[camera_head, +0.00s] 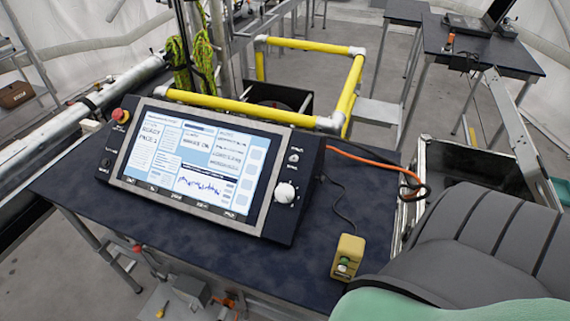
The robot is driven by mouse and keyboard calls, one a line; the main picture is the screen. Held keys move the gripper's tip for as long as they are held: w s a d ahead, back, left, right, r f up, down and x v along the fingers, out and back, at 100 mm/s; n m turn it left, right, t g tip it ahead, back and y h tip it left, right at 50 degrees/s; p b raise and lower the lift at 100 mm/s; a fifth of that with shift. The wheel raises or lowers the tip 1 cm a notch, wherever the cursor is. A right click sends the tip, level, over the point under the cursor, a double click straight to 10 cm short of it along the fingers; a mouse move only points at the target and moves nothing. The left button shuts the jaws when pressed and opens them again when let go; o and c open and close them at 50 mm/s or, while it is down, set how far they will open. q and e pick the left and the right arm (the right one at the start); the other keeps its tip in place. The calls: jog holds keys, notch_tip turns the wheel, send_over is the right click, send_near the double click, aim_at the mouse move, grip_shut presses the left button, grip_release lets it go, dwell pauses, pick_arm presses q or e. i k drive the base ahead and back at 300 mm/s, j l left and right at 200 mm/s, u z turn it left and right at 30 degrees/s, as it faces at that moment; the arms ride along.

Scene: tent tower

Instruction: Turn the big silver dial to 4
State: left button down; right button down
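A control console (200,168) with a lit screen sits tilted on the dark table. A big silver-white dial (285,192) is on the console's right side panel, with small marks around it that are too small to read. Its current setting cannot be told. A smaller knob (293,158) sits above it. Neither of my grippers is in view.
A red emergency button (121,115) is at the console's upper left. Yellow rails (240,108) stand behind the console. The front of the table (200,230) is clear.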

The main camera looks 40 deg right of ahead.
aim_at(284, 194)
jog(key=l+z, duration=0.1)
jog(key=z, duration=0.25)
jog(key=k+l+z, duration=0.1)
jog(key=z, duration=0.2)
jog(key=l+z, duration=0.1)
jog(key=z, duration=0.25)
jog(key=k, duration=0.05)
